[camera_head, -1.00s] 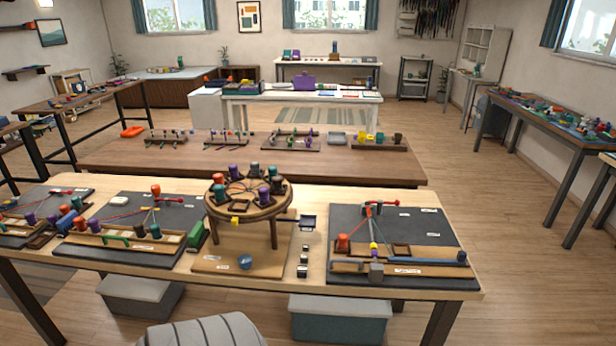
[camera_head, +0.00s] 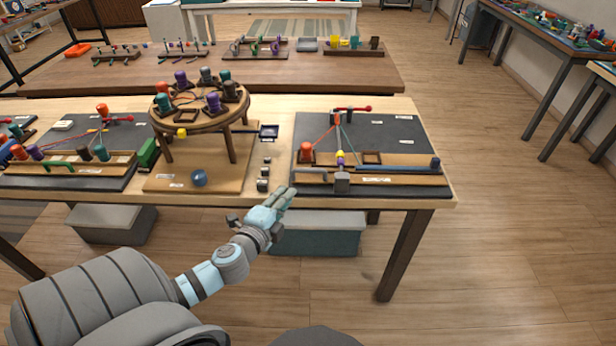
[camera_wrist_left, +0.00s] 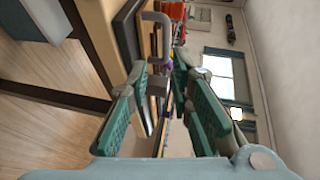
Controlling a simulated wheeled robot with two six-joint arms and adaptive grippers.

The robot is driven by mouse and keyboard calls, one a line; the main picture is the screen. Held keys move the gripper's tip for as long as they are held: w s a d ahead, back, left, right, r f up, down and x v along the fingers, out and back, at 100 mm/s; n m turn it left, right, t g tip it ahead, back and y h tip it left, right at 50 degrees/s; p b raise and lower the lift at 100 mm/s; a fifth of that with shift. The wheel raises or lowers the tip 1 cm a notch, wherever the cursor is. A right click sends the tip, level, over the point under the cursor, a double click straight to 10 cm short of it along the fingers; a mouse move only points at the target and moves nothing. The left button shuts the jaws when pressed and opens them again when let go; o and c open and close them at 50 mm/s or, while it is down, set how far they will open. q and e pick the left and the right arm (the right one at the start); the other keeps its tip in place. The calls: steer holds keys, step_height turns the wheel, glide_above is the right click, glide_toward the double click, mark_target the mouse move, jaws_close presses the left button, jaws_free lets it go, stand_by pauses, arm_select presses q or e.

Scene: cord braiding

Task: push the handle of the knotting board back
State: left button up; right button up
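The knotting board (camera_head: 400,130) is a dark panel on the right of the near table, with coloured cords fanning from a post. A grey block (camera_head: 341,182) sits at its front edge. In the left wrist view a bent grey handle (camera_wrist_left: 157,18) shows ahead of the fingers, apart from them. My left gripper (camera_head: 288,196) is just in front of the table edge, left of the grey block. In the left wrist view its teal-padded fingers (camera_wrist_left: 160,80) are spread with nothing between them. My right gripper is in no view.
A round braiding stand (camera_head: 205,120) with coloured bobbins stands left of the board. Small dark blocks (camera_head: 263,185) lie between them. Another board (camera_head: 75,150) is at far left. Grey bins (camera_head: 318,235) are under the table. Floor at right is clear.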

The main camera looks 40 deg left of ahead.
mark_target(307, 172)
arm_select(q)
steer(key=x, duration=0.9)
steer(key=r+x, duration=0.1)
steer(key=x, duration=0.4)
steer(key=shift+w+d, duration=0.1)
steer(key=shift+w, duration=0.15)
jaws_close()
